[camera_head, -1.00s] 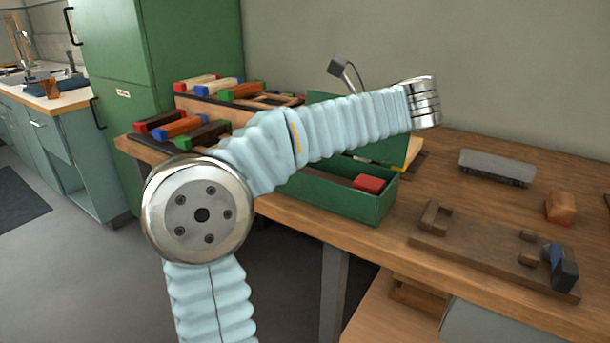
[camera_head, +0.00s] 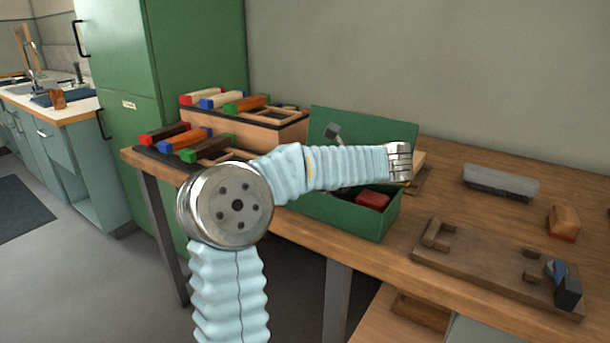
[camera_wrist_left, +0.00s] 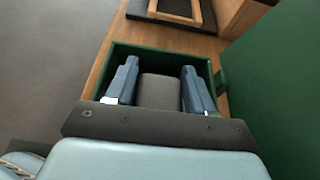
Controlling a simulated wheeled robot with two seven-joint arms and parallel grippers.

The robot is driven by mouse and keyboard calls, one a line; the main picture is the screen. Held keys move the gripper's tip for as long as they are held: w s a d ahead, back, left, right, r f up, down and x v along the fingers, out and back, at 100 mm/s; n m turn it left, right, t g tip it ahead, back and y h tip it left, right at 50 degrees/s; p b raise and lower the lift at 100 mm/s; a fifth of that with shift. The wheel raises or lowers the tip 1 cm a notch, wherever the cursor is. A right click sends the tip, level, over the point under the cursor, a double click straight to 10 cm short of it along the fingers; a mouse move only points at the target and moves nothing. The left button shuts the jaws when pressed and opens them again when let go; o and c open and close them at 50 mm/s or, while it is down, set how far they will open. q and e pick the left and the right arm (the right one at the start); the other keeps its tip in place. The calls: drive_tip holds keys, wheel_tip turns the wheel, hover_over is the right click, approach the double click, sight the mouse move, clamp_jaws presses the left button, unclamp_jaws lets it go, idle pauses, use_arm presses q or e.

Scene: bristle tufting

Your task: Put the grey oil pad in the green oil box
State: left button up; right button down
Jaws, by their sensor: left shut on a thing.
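The green oil box (camera_head: 345,219) stands on the workbench with its lid (camera_head: 365,124) raised at the back. In the left wrist view, the box (camera_wrist_left: 207,62) lies beneath my left gripper (camera_wrist_left: 160,68). The gripper is shut on the grey oil pad (camera_wrist_left: 159,92), which sits between its two blue fingers, over or inside the box opening; I cannot tell how deep. In the head view my arm hides the pad and most of the gripper. A red block (camera_head: 372,200) lies at the right end of the box.
A stepped wooden rack (camera_head: 250,133) with several coloured-end blocks stands left of the box. To the right are a grey brush-like block (camera_head: 500,182), a wooden fixture board (camera_head: 480,262) and an orange-brown block (camera_head: 563,222). Bare bench lies between box and board.

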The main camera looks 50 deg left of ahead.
use_arm(q)
drive_tip(key=shift+f, duration=0.15)
drive_tip(key=o, duration=0.8)
drive_tip(key=shift+c, duration=0.2)
drive_tip(key=shift+r, duration=0.3)
drive_tip(key=v, duration=0.3)
drive_tip(key=b+v, duration=0.1)
drive_tip(key=v, duration=0.1)
drive_tip(key=shift+w+d+f, duration=0.15)
drive_tip(key=shift+d+f, duration=0.05)
drive_tip(key=shift+f, duration=0.05)
drive_tip(key=p+v, duration=0.1)
drive_tip(key=v, duration=0.1)
drive_tip(key=p+v, duration=0.1)
drive_tip(key=v, duration=0.1)
drive_tip(key=shift+d+r+p, duration=0.25)
drive_tip(key=shift+r+p, duration=0.05)
drive_tip(key=shift+r, duration=0.1)
drive_tip(key=shift+p+v, duration=0.55)
drive_tip(key=shift+v, duration=0.45)
